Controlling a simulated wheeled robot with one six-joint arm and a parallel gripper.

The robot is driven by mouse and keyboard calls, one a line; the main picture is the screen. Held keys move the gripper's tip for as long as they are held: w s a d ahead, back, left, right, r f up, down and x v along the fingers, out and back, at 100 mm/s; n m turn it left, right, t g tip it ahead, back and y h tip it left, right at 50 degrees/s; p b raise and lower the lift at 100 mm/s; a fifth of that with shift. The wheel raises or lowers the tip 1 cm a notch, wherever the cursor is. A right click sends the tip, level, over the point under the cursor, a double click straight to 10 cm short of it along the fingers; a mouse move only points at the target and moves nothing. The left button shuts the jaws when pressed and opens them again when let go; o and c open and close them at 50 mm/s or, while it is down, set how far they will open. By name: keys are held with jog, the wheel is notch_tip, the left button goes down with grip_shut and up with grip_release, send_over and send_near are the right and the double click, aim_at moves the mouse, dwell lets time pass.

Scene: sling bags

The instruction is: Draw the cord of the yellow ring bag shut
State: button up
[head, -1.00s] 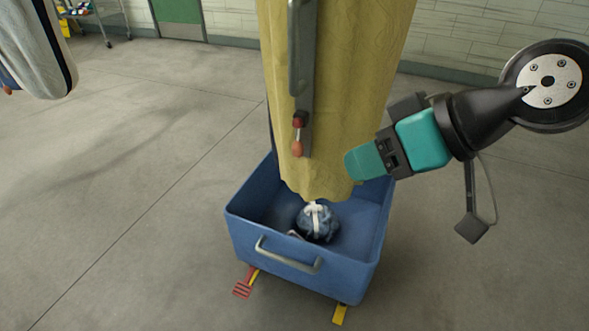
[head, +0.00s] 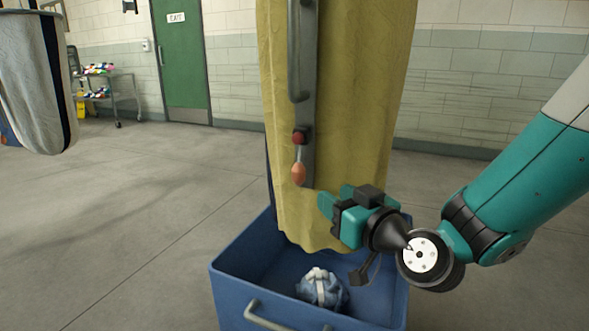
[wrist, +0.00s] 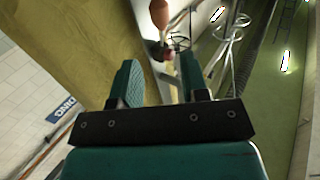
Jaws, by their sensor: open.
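The yellow bag (head: 365,110) hangs in the middle of the head view, and its lower hem hangs over a blue bin. A grey upright strip (head: 308,125) runs down its front. An orange toggle (head: 299,173) hangs from a red-topped fitting (head: 299,138) on that strip. No ring shows, and the bag's top is out of frame. My gripper (head: 327,203) is open and empty, just below and right of the toggle, near the cloth. In the wrist view the toggle (wrist: 158,14) and red fitting (wrist: 167,52) show beyond my open gripper (wrist: 160,82).
The blue bin (head: 232,275) stands beneath the bag with a blue and white bundle (head: 322,287) in it. A striped bag (head: 35,85) hangs at far left. A cart (head: 110,88) and a green door (head: 180,60) are behind. The floor at left is clear.

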aim_at(295, 170)
jog(key=p+x, duration=0.6)
jog(key=x, duration=0.8)
jog(key=shift+w+a, duration=0.25)
jog(key=shift+w, duration=0.05)
jog(key=shift+c, duration=0.5)
grip_shut()
jog(key=shift+f, duration=0.15)
